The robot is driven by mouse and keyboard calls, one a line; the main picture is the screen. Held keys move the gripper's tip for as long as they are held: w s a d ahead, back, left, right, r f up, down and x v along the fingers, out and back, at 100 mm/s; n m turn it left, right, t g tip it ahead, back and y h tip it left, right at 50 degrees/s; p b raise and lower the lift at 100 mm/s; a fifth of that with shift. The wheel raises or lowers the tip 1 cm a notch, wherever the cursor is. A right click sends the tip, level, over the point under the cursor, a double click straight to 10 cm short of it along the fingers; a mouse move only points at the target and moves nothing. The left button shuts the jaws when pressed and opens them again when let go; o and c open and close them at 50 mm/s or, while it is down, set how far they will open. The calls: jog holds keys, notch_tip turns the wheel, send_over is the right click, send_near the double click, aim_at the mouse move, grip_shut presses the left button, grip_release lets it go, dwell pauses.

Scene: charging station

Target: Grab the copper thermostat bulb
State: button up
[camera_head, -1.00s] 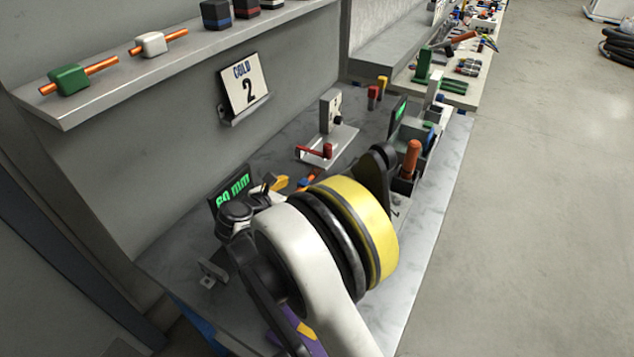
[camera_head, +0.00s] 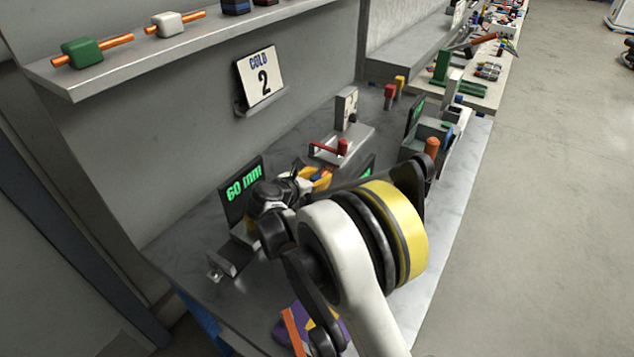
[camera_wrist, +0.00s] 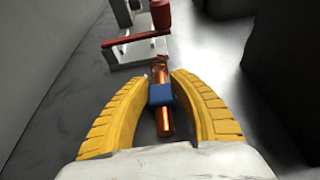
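The copper thermostat bulb (camera_wrist: 165,122) is a shiny copper rod with a blue block around its middle. In the wrist view it lies lengthwise between the yellow ribbed fingers of my gripper (camera_wrist: 161,88). The fingertips meet the blue block on both sides, so my gripper looks shut on it. The rod's far end reaches beyond the fingertips. In the head view my gripper (camera_head: 316,178) is low over the bench, with a bit of blue and orange between its fingers; my arm hides much of it. Whether the bulb touches the bench is unclear.
A fixture with a red lever (camera_head: 325,149) stands just beyond my gripper. A green-lit "60 mm" display (camera_head: 243,185) is close on the left. A shelf (camera_head: 120,72) with similar copper rods and a "COLD 2" sign (camera_head: 259,80) are behind. A grey box (camera_head: 428,138) stands at right.

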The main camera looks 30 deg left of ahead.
grip_shut()
jog(key=shift+r, duration=0.1)
